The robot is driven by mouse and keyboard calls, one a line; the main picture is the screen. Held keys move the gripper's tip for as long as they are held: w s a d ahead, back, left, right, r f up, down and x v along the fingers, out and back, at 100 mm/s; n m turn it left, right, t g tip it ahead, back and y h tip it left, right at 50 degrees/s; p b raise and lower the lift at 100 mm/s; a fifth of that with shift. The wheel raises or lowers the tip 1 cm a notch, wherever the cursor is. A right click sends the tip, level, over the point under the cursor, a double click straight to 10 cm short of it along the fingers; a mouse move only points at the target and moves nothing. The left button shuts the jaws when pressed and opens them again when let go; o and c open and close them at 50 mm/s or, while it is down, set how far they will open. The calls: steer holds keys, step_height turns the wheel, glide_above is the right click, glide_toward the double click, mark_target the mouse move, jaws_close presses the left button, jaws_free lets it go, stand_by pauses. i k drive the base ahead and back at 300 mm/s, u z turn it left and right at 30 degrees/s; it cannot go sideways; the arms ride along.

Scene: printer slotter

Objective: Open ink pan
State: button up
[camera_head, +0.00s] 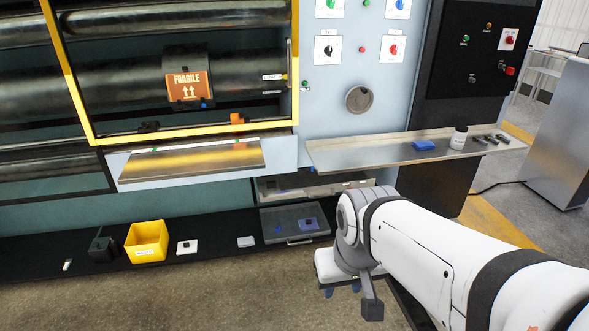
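No label reading ink pan can be read. A shiny metal pan (192,165) juts out below the yellow-framed opening of the printing machine, and it may be the ink pan. A grey tray (267,223) with a front handle and blue items on it sits low at the machine's foot, under a metal ledge.
A metal shelf (350,154) with a blue block (424,145) and a jar (459,138) juts out above my gripper. A yellow bin (146,241) and small items stand on the black base strip. The floor (190,300) at lower left is clear.

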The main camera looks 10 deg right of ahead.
mark_target(304, 183)
steer(key=z, duration=0.05)
steer(key=i, duration=1)
steer(key=u, duration=0.05)
